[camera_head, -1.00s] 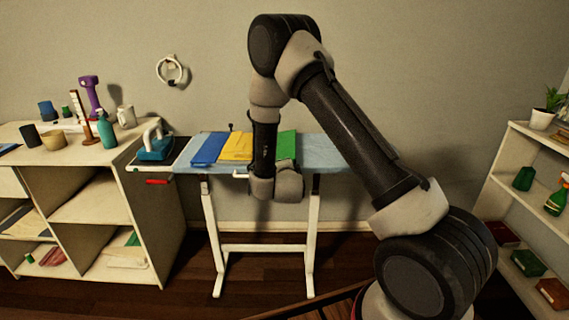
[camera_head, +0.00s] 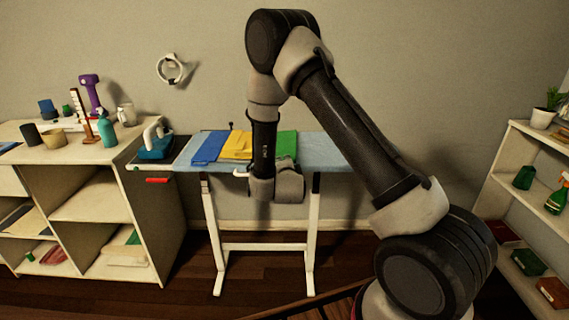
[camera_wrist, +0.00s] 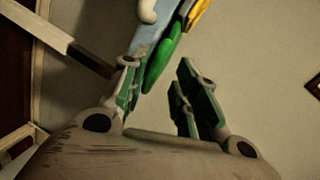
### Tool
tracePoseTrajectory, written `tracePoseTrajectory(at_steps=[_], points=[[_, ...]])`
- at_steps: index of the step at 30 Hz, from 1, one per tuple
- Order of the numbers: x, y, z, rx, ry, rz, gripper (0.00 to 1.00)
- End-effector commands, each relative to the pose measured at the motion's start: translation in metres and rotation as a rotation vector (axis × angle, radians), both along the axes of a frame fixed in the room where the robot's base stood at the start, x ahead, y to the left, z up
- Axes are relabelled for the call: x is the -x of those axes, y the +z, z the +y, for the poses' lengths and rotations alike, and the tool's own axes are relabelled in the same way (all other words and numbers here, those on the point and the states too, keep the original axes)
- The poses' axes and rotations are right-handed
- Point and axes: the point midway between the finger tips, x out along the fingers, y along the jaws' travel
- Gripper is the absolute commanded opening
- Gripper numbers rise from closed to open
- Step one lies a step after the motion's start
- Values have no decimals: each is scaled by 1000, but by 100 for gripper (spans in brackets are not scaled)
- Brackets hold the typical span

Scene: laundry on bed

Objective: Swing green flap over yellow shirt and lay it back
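The green flap (camera_head: 287,144) lies on the right of the folding board on the table, partly behind my arm in the head view. In the wrist view a green edge (camera_wrist: 164,58) shows just beyond and between my fingers. The yellow shirt (camera_head: 237,144) lies in the middle, between the green flap and a blue flap (camera_head: 209,147); a yellow strip also shows in the wrist view (camera_wrist: 200,12). My gripper (camera_wrist: 156,66) has its fingers spread apart, with nothing clearly held. In the head view its fingers are hidden behind my wrist.
The board sits on a light blue table top (camera_head: 325,153) with white legs. An iron (camera_head: 155,145) stands at its left end, beside a shelf unit (camera_head: 78,152) crowded with bottles and cups. Another shelf (camera_head: 537,155) stands at right. The table top right of the green flap is clear.

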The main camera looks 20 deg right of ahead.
Motion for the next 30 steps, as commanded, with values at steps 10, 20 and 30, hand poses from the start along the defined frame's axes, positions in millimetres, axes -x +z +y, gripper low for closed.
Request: tracePoseTrajectory(at_steps=[10, 20, 30], points=[[71, 20, 20, 1, 4, 1, 30], [97, 27, 27, 0, 2, -1, 30], [97, 27, 26, 0, 1, -1, 30]])
